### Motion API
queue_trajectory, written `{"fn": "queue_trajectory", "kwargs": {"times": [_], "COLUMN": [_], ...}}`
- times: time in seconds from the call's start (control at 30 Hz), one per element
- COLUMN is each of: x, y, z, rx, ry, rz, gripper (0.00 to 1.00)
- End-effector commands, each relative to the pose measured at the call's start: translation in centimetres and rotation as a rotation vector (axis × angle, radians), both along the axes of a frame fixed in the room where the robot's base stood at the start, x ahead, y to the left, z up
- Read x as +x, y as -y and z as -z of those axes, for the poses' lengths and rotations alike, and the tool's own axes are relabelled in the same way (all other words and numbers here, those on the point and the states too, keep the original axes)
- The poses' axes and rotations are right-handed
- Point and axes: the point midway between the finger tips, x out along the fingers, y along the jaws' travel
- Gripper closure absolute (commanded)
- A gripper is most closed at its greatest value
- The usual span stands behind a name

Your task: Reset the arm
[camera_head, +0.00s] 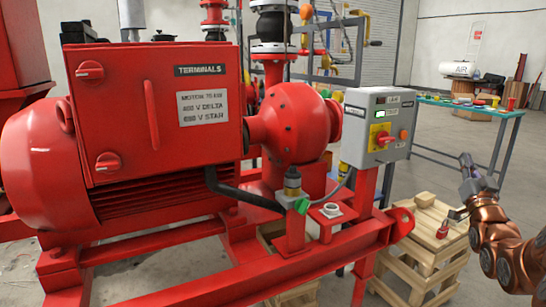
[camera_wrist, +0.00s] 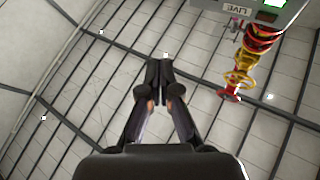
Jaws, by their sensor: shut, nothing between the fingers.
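My arm, copper-coloured, rises at the right edge of the head view, with my gripper (camera_head: 466,160) at its upper end, pointing up. In the wrist view my gripper (camera_wrist: 160,66) has its two dark fingertips together, with nothing between them. It stands in free air to the right of the grey control box (camera_head: 378,125), which has a red and yellow switch and a green-lit display. The box's underside edge with a LIVE label (camera_wrist: 240,8) shows at the top right of the wrist view.
A red motor with a terminals box (camera_head: 150,110) and a red pump (camera_head: 300,125) fill the left and middle. A wooden crate (camera_head: 425,235) with a small red item (camera_head: 443,229) stands near my arm. A green-topped workbench (camera_head: 470,107) stands behind. Open floor lies at the right.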

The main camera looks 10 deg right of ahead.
Motion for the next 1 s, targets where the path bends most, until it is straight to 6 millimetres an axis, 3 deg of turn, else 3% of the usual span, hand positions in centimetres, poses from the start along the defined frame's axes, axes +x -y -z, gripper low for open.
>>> {"fn": "queue_trajectory", "kwargs": {"times": [0.37,0.57,0.77,1.0], "x": [2.7,4.3,5.2,3.0], "y": [-3.2,-6.1,-11.2,-18.9], "z": [-1.1,-1.2,-1.5,-0.7], "rx": [0.04,0.07,0.11,0.152], "ry": [-0.157,-0.294,-0.521,-0.859], "rz": [-0.006,-0.013,-0.03,-0.06], "gripper": [1.0,1.0,1.0,1.0]}}
